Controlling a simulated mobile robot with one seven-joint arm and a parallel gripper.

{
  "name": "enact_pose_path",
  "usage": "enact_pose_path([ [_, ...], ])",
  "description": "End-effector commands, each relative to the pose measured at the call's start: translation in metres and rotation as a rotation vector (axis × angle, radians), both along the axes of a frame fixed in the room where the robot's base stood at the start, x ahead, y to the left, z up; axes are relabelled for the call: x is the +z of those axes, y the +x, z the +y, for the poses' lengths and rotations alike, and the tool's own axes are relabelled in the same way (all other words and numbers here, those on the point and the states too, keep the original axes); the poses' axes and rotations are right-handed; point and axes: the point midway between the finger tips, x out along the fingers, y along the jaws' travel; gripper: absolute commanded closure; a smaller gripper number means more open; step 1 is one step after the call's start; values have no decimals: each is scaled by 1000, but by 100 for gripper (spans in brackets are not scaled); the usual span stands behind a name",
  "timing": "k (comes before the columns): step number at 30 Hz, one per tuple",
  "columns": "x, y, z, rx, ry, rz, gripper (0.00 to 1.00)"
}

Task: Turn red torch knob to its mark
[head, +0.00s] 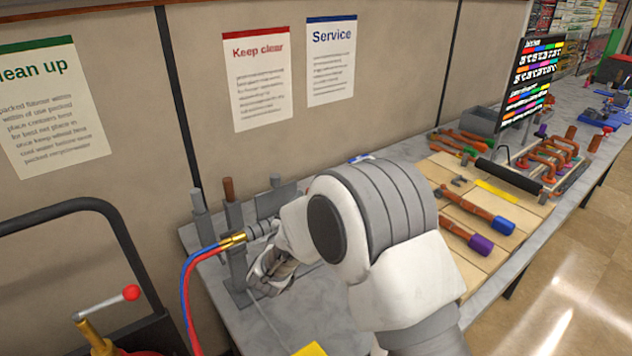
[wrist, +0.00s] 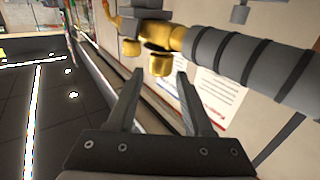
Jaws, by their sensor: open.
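The torch shows in the head view as a brass fitting (head: 234,239) with a red and a blue hose, held by a dark upright stand (head: 236,262). In the wrist view its ribbed grey body (wrist: 250,62) runs to the right. A brass knob-like part (wrist: 160,65) hangs below the brass body, just beyond and between the fingertips. My gripper (wrist: 157,78) is open and empty, with its fingers on either side of that part's line and no clear contact. I see no clearly red torch knob or mark in either view. In the head view my arm hides much of this area.
The stand is on a grey bench (head: 310,315) against a partition wall. A red ball-ended lever (head: 131,292) is at lower left, near a black tubular frame (head: 100,207). A wooden board (head: 510,205) with several tools lies to the right. Hoses hang left of the stand.

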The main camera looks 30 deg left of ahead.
Motion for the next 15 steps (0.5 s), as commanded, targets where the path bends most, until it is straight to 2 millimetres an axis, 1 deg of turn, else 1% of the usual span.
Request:
enact_pose_path([
  [1, 1, 12, 1, -2, -1, -1, 49],
  [6, 1, 43, 7, 0, 1, -1, 49],
  [10, 1, 59, 10, 0, 0, -1, 49],
  [15, 0, 69, 13, 1, 0, 0, 49],
])
